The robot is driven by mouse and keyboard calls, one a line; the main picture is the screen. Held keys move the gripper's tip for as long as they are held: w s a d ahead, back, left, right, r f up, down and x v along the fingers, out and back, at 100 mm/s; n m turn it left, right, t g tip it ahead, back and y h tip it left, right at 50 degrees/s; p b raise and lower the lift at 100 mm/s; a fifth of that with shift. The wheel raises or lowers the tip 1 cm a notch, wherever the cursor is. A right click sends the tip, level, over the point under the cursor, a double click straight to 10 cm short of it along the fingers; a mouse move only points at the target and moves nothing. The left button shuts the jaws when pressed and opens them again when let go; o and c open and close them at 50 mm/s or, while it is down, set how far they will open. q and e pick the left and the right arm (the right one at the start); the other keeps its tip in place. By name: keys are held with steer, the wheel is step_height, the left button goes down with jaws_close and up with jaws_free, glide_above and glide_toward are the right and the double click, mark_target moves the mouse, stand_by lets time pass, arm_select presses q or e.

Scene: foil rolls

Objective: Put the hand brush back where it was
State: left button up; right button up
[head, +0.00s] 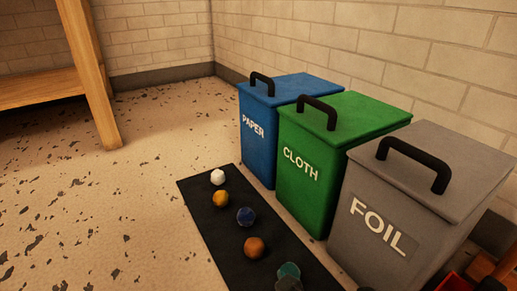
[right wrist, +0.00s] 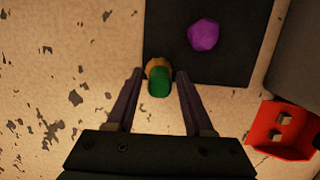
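I cannot make out a hand brush for certain in either view. My right gripper (right wrist: 160,75) shows in the right wrist view with its two fingers apart, above the edge of the black mat (right wrist: 225,70). A rounded green piece (right wrist: 159,84) shows between the fingertips, with a yellow-brown piece (right wrist: 155,66) just beyond it. I cannot tell whether these are one object, and gaps seem to show beside the fingers. My left gripper is in neither view.
Blue PAPER (head: 258,145), green CLOTH (head: 304,180) and grey FOIL (head: 385,235) bins stand closed along the wall. Several balls, one white (head: 217,176), lie on the mat; a purple ball (right wrist: 203,35) is near my gripper.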

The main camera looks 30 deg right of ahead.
steer(key=shift+o, duration=0.6)
steer(key=s+a+r+m+y+p, duration=0.1)
steer(key=a+r+m+p, duration=0.1)
steer(key=r+m+p, duration=0.35)
steer(key=s+a+r+m+p, duration=0.1)
steer(key=a+r+m+p, duration=0.1)
steer(key=r+m, duration=0.55)
steer(key=a+r+m+y+p, duration=0.1)
steer(key=a+r+m+p, duration=0.3)
steer(key=r, duration=0.5)
steer(key=s+d+r+m+h, duration=0.1)
steer(key=d+r+m, duration=0.2)
steer(key=m, duration=0.6)
steer(key=s+d+r+m+t+h, duration=0.1)
steer(key=s+d+r+m, duration=0.1)
steer(key=d+m, duration=0.6)
steer(key=shift+s+d+r+m+b, duration=0.15)
steer(key=shift+d+r+m+b, duration=0.15)
steer(key=shift+r+m, duration=0.3)
